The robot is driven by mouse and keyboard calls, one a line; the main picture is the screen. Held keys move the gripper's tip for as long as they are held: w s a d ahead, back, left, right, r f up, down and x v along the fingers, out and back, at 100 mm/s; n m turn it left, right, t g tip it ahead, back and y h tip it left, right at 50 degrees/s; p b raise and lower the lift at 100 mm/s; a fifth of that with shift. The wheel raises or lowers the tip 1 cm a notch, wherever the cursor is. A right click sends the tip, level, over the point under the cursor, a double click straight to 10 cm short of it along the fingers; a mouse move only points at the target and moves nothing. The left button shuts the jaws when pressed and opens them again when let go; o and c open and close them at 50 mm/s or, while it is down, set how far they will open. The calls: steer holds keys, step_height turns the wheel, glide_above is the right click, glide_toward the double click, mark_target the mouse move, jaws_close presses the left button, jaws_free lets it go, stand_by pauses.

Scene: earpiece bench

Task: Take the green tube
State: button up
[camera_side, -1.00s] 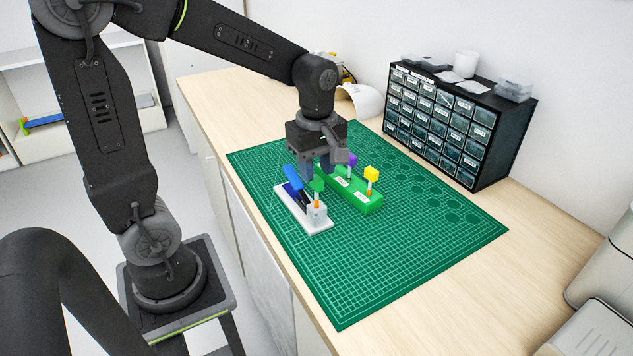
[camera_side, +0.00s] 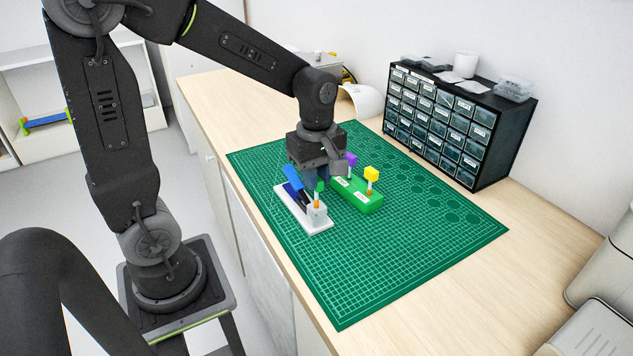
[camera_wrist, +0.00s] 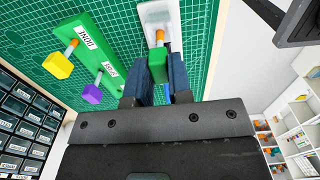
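The green tube (camera_side: 320,187) has a green block-shaped top and an orange part below it. It stands upright at the near end of the white holder (camera_side: 320,228) on the mat. In the wrist view the green tube (camera_wrist: 158,66) shows between the two dark blue fingers of my gripper (camera_wrist: 158,72). The fingers look open, one on each side of the green top, with little room; contact is not clear. In the side view my gripper (camera_side: 318,178) is just behind and above the green tube and partly hides the holder.
Close by, a green rack (camera_side: 365,204) carries a yellow-topped tube (camera_side: 371,174) and a purple-topped tube (camera_side: 351,160). A black drawer cabinet (camera_side: 445,118) stands at the back. The near mat (camera_side: 390,270) is clear.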

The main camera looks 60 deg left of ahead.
jaws_close()
steer(key=shift+r, duration=1.6)
steer(key=shift+r, duration=2.4)
